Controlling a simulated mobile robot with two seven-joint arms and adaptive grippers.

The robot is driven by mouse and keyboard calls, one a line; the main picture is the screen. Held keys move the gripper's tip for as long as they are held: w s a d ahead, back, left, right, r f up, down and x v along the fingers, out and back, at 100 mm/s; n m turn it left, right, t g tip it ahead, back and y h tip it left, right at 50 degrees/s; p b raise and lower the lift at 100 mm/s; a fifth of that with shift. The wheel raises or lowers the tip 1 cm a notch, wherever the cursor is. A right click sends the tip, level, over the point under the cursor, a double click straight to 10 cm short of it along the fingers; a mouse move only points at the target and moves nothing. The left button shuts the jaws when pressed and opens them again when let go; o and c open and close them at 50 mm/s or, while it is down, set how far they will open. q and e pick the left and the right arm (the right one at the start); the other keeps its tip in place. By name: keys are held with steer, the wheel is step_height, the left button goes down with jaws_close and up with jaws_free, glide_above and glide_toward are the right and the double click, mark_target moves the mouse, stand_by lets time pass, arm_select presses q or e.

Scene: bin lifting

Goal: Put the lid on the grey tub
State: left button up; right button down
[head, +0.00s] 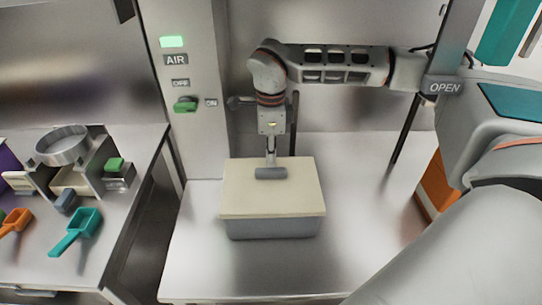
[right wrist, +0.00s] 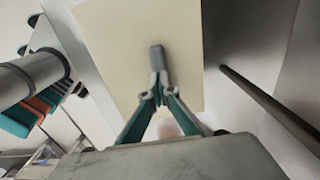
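The grey tub (head: 272,229) stands on the steel bench, its lower front wall showing below the lid. The cream lid (head: 250,196) lies flat over the tub, covering its top and roughly lined up with it; I cannot tell whether there is a small gap. The lid has a short grey handle (head: 271,173), which also shows in the right wrist view (right wrist: 156,54). My right gripper (head: 271,166) points down from above, its fingers (right wrist: 160,88) closed together on the handle. The inside of the tub is hidden. My left gripper is not in view.
The steel bench (head: 200,265) is clear around the tub. A post with a green AIR light (head: 172,42) stands behind left. A side table at left holds a teal scoop (head: 78,230), an orange scoop (head: 16,222) and a round metal pan (head: 62,143). An orange panel (head: 437,185) stands at right.

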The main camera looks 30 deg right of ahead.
steer(key=shift+f+b, duration=0.4)
steer(key=shift+f, duration=0.45)
steer(key=shift+r, duration=0.1)
steer(key=shift+r+p, duration=1.1)
steer(key=shift+p, duration=0.1)
steer(key=shift+r, duration=2.3)
